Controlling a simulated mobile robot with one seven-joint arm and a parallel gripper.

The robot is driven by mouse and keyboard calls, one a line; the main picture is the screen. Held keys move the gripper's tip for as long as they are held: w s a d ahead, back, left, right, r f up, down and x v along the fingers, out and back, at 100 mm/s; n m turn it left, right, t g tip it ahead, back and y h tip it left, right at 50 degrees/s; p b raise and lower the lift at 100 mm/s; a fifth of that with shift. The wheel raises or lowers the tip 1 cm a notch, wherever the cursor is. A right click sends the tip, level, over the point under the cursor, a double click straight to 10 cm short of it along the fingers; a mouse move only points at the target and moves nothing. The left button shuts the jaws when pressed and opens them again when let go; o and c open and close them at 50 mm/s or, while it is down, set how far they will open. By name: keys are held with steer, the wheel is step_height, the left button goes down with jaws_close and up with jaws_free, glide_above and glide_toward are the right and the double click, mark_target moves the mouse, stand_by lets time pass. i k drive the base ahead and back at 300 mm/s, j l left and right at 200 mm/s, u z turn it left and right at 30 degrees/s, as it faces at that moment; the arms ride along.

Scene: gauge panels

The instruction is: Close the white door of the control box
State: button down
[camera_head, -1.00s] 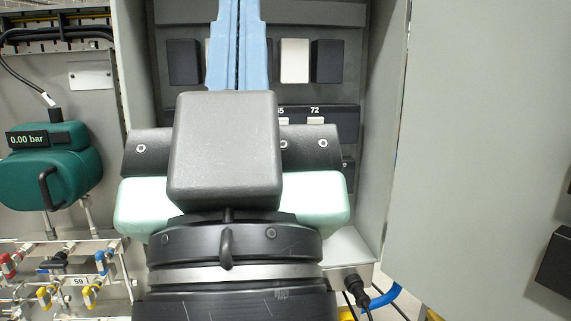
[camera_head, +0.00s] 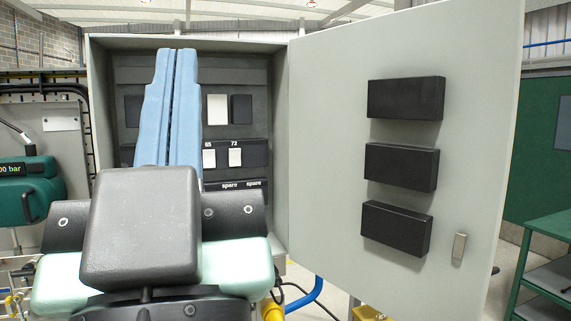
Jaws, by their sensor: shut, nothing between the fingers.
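The control box (camera_head: 281,135) is a grey cabinet standing open left of centre. Its light grey-white door (camera_head: 335,120) is hinged on the box's right side and swung wide open towards me. The door's inner face carries several black blocks and a small metal latch (camera_head: 459,247) near its lower right edge. My gripper (camera_head: 178,55) has two blue fingers, shut together and empty. The fingers point up in front of the box opening, left of the door and apart from it. My gripper body hides the lower left of the box.
Inside the box are black and white modules (camera_head: 218,108) and labelled switches. A teal gauge (camera_head: 28,190) reading bar stands at the left. A green bench (camera_head: 548,225) stands at the right behind the door. A blue hose (camera_head: 310,297) hangs below the box.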

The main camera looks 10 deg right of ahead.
mark_target(402, 125)
steer(key=z, duration=1.9)
steer(key=i+l+z, duration=0.1)
steer(key=z, duration=0.7)
steer(key=i+z, duration=0.1)
steer(key=z, duration=0.25)
steer(key=i+l+u, duration=0.2)
steer(key=i, duration=0.25)
steer(key=i+u, duration=0.2)
steer(key=i, duration=0.3)
steer(key=i+l+u, duration=0.2)
steer(key=i, duration=0.2)
steer(key=i+j+u, duration=0.1)
steer(key=u, duration=0.35)
steer(key=i+u, duration=0.25)
steer(key=u, duration=0.2)
steer(key=i+u, duration=0.2)
steer(key=u, duration=0.25)
steer(key=i+l+u, duration=0.1)
steer(key=u, duration=0.3)
steer(key=i+u, duration=0.2)
steer(key=u, duration=1.5)
steer(key=k+u, duration=0.15)
steer(key=k, duration=0.3)
steer(key=i, duration=0.4)
steer(key=k+l+u, duration=0.15)
steer(key=k+l, duration=0.05)
